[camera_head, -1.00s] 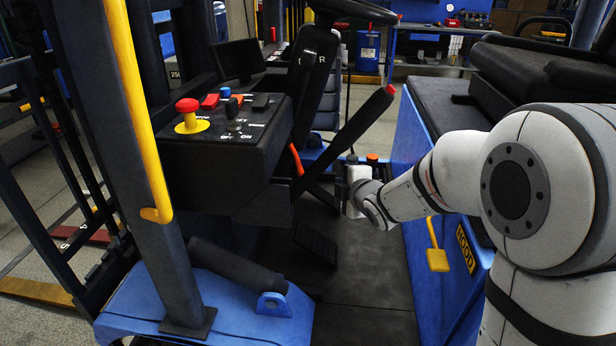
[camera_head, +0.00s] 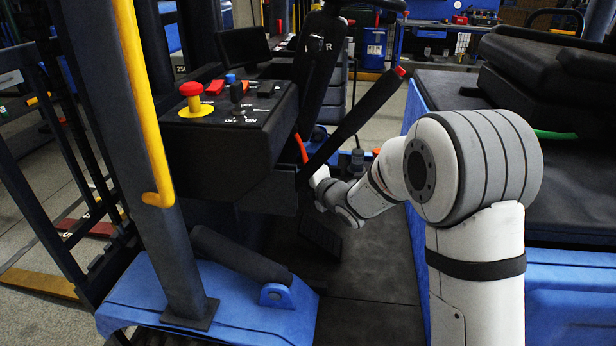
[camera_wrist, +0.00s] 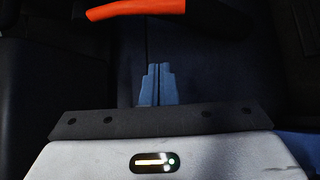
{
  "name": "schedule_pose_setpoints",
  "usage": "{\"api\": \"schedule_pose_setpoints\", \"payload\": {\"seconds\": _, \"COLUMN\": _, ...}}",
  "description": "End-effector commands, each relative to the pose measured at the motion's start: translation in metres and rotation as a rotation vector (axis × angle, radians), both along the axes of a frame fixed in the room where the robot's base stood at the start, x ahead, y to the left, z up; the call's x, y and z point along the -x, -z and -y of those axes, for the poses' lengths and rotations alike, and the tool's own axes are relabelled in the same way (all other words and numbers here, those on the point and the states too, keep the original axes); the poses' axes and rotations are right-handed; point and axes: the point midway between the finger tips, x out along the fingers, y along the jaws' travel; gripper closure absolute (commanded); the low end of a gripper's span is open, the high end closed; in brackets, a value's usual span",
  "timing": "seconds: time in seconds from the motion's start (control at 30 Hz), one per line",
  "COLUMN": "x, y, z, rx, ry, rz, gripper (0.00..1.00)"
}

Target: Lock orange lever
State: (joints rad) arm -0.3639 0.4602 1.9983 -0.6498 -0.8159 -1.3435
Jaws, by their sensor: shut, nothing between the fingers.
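The orange lever (camera_head: 301,148) shows as a short orange strip beside the black control box, partly hidden by a long black bar. In the wrist view an orange handle with a black part (camera_wrist: 135,9) lies across the top, just beyond my fingertips. My gripper (camera_wrist: 157,68) is shut and empty, with its two blue-grey fingers together and apart from the handle in that picture. In the head view my wrist is low and right of the lever, and the fingers are hidden behind the black bar.
A long black bar with a red tip (camera_head: 352,120) slants close above my wrist. The control box (camera_head: 225,135) carries a red mushroom button (camera_head: 191,91) and several switches. A yellow handrail (camera_head: 143,100) stands at left.

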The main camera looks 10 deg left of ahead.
Motion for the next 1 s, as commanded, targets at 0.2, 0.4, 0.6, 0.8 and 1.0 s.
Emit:
{"api": "schedule_pose_setpoints", "payload": {"seconds": 0.2, "x": -0.033, "y": 0.009, "z": -0.036, "rx": 0.001, "ry": -0.001, "rz": -0.001, "gripper": 1.00}}
{"api": "schedule_pose_setpoints", "payload": {"seconds": 0.4, "x": -0.054, "y": 0.005, "z": -0.030, "rx": 0.001, "ry": 0.004, "rz": 0.000, "gripper": 1.00}}
{"api": "schedule_pose_setpoints", "payload": {"seconds": 0.6, "x": -0.061, "y": 0.003, "z": -0.016, "rx": -0.001, "ry": 0.001, "rz": 0.000, "gripper": 1.00}}
{"api": "schedule_pose_setpoints", "payload": {"seconds": 0.8, "x": -0.063, "y": 0.002, "z": -0.013, "rx": 0.001, "ry": 0.000, "rz": -0.001, "gripper": 1.00}}
{"api": "schedule_pose_setpoints", "payload": {"seconds": 1.0, "x": -0.063, "y": 0.002, "z": -0.008, "rx": 0.000, "ry": 0.001, "rz": -0.001, "gripper": 1.00}}
